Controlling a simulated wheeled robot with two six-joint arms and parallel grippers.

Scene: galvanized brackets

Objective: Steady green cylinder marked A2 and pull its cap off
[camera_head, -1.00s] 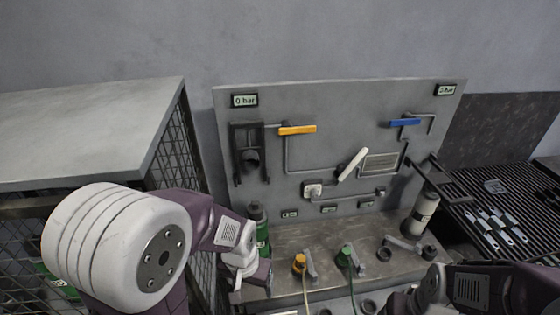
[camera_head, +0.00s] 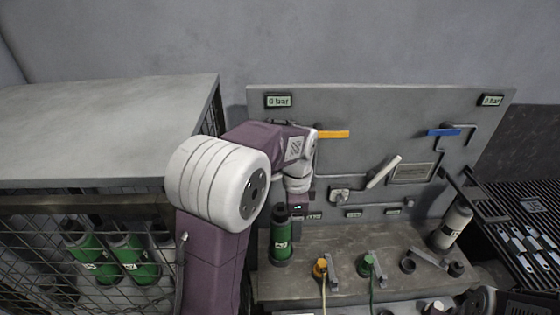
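A green cylinder (camera_head: 281,240) with a dark cap stands upright on the bench, in front of the panel's left part. Its small label is too small to read. Two more green cylinders, one at the left (camera_head: 84,250) and one beside it (camera_head: 131,257), are behind the mesh of the cage; their marks are not legible either. My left gripper (camera_head: 299,208) points down close to the bench cylinder's cap, slightly to its right. Its fingers are too small and dark to tell open from shut. My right arm enters at the bottom right corner, and its gripper is out of view.
The grey panel (camera_head: 360,105) behind the bench carries an orange lever (camera_head: 334,134), a blue lever (camera_head: 443,132) and a white lever (camera_head: 383,171). A grey cylinder (camera_head: 452,228) stands at the bench's right. Orange and green hose fittings (camera_head: 320,268) sit at the front edge.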

